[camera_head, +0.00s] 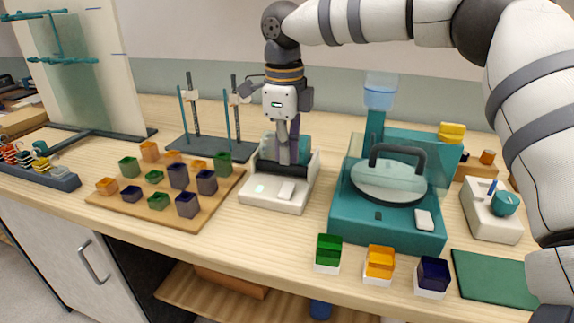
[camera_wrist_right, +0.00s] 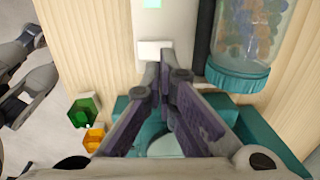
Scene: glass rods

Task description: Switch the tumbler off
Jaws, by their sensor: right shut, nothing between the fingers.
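The tumbler (camera_head: 262,203) is a white base with a small pale lit panel (camera_head: 260,188) and a white switch (camera_head: 286,190) on its front. In the right wrist view, the switch (camera_wrist_right: 155,50) is just beyond my fingertips, beside a clear jar with coloured beads (camera_wrist_right: 254,25) and a teal cap. My right gripper (camera_head: 286,162) points down over the tumbler, shut and empty, and hides part of the jar. It also shows in the right wrist view (camera_wrist_right: 165,72), its tips close to the switch; I cannot tell whether they touch it.
A teal machine (camera_head: 345,213) with a clear lid stands right of the tumbler. Green (camera_head: 328,250), orange (camera_head: 379,262) and dark blue (camera_head: 433,273) boxes stand at the front edge. A wooden board (camera_head: 160,218) with several coloured boxes lies left; a rod stand (camera_head: 210,152) is behind.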

